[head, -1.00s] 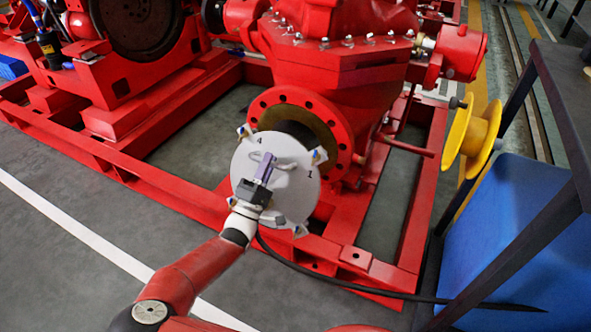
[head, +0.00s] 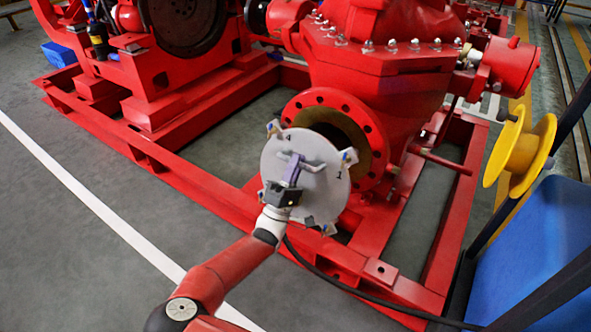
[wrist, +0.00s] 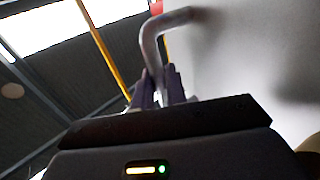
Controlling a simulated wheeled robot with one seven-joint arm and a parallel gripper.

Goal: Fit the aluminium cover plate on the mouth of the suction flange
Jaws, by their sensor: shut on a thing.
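The aluminium cover plate (head: 318,192) is a pale round disc with several clips around its rim and the marks 4 and 1 on its face. My gripper (head: 291,172) is shut on the bar handle of the plate; the wrist view shows the fingers (wrist: 158,88) at the bent handle (wrist: 165,28). The red suction flange (head: 372,122) has a ring of bolt holes and a dark open mouth. The plate stands in front of the flange, to the lower left of its mouth, and hides part of it. The gap between them cannot be judged exactly.
The red pump casing (head: 385,70) rises above the flange, and the red base frame (head: 215,195) runs below. A yellow spool (head: 520,155) and a blue panel (head: 535,255) stand at the right. Grey floor is clear at left.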

